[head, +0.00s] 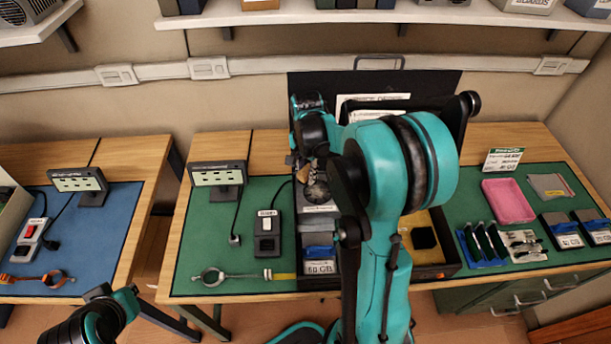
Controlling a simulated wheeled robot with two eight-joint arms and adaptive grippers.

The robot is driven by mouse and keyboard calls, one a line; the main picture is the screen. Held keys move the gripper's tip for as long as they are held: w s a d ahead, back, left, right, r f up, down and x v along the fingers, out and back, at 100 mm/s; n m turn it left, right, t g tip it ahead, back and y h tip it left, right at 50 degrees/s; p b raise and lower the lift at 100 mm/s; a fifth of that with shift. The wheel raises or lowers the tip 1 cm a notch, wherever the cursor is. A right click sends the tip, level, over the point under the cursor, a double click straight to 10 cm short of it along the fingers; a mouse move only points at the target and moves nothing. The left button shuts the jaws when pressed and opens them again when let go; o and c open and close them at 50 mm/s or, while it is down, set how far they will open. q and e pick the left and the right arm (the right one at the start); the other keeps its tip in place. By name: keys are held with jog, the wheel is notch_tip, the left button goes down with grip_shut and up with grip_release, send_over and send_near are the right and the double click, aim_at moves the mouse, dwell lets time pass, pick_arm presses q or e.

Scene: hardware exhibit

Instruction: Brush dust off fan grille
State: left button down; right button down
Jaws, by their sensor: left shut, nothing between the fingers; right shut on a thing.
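My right arm reaches over the open black case (445,268) in the middle of the green-matted table. My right gripper (311,150) is over the case's left part, shut on what seems to be a brush; a small tan piece (290,160) shows beside the fingers. The rest of the brush is hidden. A round grey, grille-like part (317,192), apparently the fan grille, lies just below the gripper. I cannot tell whether the brush touches it, nor see any dust. My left gripper (118,300) is low at the bottom left, in front of the tables, shut and empty.
The blue-matted table (100,240) stands at left.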

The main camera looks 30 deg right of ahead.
jog(key=shift+s+r+p, duration=0.1)
jog(key=shift+r+p, duration=0.7)
jog(key=shift+r, duration=0.55)
